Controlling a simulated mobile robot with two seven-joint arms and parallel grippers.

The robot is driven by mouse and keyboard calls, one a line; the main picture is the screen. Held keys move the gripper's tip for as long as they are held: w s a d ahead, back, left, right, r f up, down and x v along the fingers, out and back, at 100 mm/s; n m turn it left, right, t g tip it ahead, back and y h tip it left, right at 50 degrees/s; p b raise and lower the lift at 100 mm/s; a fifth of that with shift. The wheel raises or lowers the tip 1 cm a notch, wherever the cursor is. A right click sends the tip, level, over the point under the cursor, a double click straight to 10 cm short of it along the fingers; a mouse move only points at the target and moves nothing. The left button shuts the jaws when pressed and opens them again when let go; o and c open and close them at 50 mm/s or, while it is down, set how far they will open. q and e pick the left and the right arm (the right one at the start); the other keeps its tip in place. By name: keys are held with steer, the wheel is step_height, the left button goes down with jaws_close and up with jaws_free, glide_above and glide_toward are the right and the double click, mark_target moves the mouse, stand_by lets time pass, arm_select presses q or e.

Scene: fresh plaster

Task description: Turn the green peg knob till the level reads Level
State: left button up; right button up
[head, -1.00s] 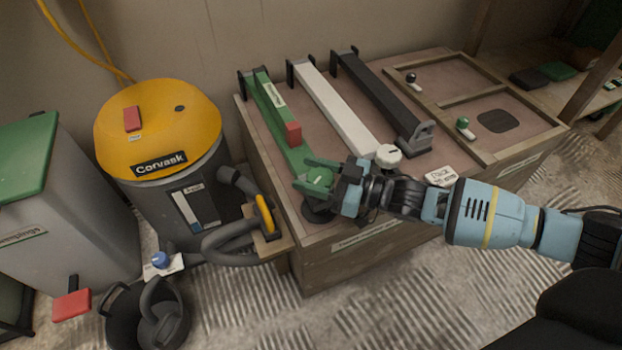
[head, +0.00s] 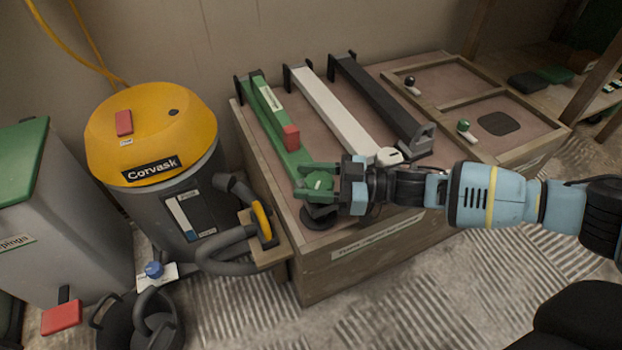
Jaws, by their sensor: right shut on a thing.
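The text on the bar's label is too small to read, so I cannot tell what the level reads. My left gripper is out of view.
A white bar (head: 335,108) and a black bar (head: 375,100) lie parallel to the right on the bench (head: 375,245). A yellow-topped Corvask vacuum (head: 150,125) with a grey hose stands close left. Framed trays (head: 460,78) fill the bench's right side.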

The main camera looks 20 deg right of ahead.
steer(key=shift+r, duration=0.1)
steer(key=o, duration=1)
steer(key=shift+r, duration=0.3)
step_height(320, 180, up, 4)
steer(key=p, duration=0.3)
steer(key=shift+s+f, duration=0.15)
arm_select(q)
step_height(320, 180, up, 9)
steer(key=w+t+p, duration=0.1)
steer(key=p, duration=0.5)
arm_select(e)
steer(key=s+a, duration=0.1)
steer(key=s, duration=0.4)
steer(key=s+a, duration=0.1)
steer(key=s, duration=0.4)
steer(key=s+a, duration=0.2)
steer(key=s, duration=0.3)
steer(key=shift+s+r, duration=0.1)
steer(key=shift+r, duration=0.25)
